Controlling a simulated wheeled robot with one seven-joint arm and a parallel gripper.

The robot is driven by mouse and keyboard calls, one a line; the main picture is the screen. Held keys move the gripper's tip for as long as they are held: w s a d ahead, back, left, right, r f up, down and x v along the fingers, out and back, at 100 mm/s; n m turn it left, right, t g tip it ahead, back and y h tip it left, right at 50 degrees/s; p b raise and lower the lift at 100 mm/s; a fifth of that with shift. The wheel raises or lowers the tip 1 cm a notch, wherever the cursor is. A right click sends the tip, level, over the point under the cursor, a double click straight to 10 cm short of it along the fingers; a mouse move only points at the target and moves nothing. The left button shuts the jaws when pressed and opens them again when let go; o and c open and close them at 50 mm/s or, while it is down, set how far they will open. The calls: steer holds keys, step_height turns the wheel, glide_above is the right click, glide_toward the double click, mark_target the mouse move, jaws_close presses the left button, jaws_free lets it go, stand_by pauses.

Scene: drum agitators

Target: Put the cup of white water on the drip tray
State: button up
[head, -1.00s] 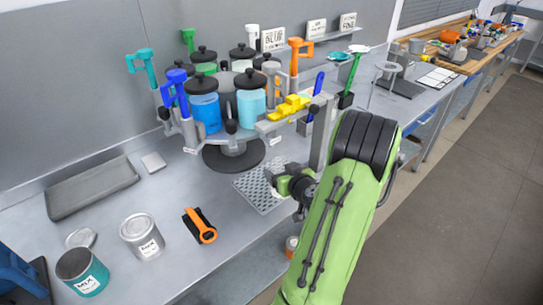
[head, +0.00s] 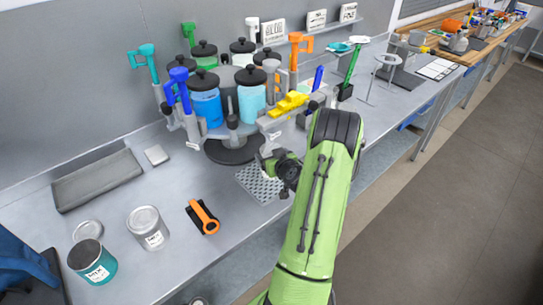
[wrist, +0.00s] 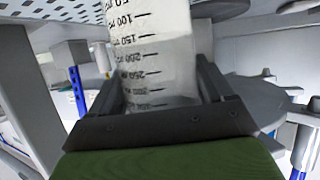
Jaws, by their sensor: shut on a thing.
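The cup of white water (wrist: 155,55) is a clear measuring cup with black graduation marks and whitish contents. In the wrist view it stands between the two dark fingers of my gripper (wrist: 160,95), which is shut on it. The picture is upside down there, with the numbers inverted. In the head view my gripper (head: 272,160) is beside the carousel's front, over the rear of the drip tray (head: 258,184), a perforated metal plate. The cup is mostly hidden there by my wrist. I cannot tell whether the cup touches the tray. Perforated metal also shows in the wrist view (wrist: 60,10).
The carousel (head: 232,150) with several lidded canisters and coloured levers stands close behind my gripper. An orange-handled tool (head: 203,217), a silver can (head: 148,228) and a teal can (head: 93,262) are at the left front. A grey tray (head: 98,180) lies farther back.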

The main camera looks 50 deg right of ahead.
steer(key=shift+f, duration=0.1)
steer(key=o, duration=1.1)
steer(key=shift+c, duration=0.2)
